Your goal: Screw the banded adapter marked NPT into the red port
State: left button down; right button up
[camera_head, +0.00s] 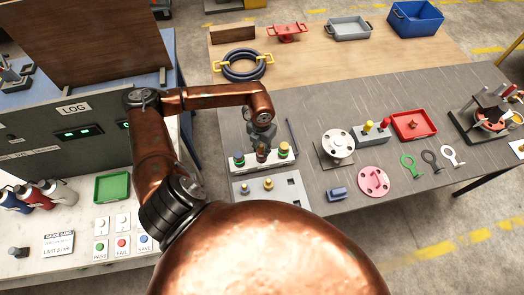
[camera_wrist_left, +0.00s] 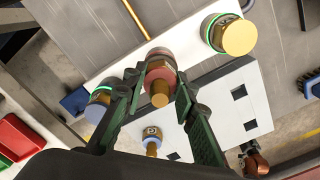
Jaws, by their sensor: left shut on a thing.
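My left gripper (camera_head: 262,138) is over the white adapter rack (camera_head: 240,168). In the left wrist view its green fingers (camera_wrist_left: 158,84) close on both sides of a red-banded adapter (camera_wrist_left: 161,68) with a brass end. A larger adapter with a green ring and gold face (camera_wrist_left: 237,37) stands to its right. A blue-faced adapter with a green ring (camera_wrist_left: 100,97) is partly behind the left finger. No NPT marking is readable. A grey block (camera_head: 370,134) carries one yellow-topped and one red-topped piece; I cannot tell whether either is the red port. My right gripper is out of view.
The flanged spool (camera_head: 338,144), a pink flange (camera_head: 373,181), a red tray (camera_head: 414,125) and several ring-ended tools stand to the right. A grey LOG panel (camera_head: 75,130) is at left.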

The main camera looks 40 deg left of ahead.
pick_arm(q)
jog(key=m+b, duration=0.1)
jog(key=m, duration=0.1)
jog(key=m+b, duration=0.1)
jog(key=m, duration=0.1)
jog(key=m+b, duration=0.1)
jog(key=m, duration=0.1)
jog(key=shift+f, duration=0.35)
jog(key=m+b, duration=0.1)
jog(key=m, duration=0.1)
jog(key=shift+r+m, duration=0.15)
jog(key=shift+m, duration=0.15)
jog(key=shift+r, duration=0.1)
jog(key=c, duration=1.5)
grip_release()
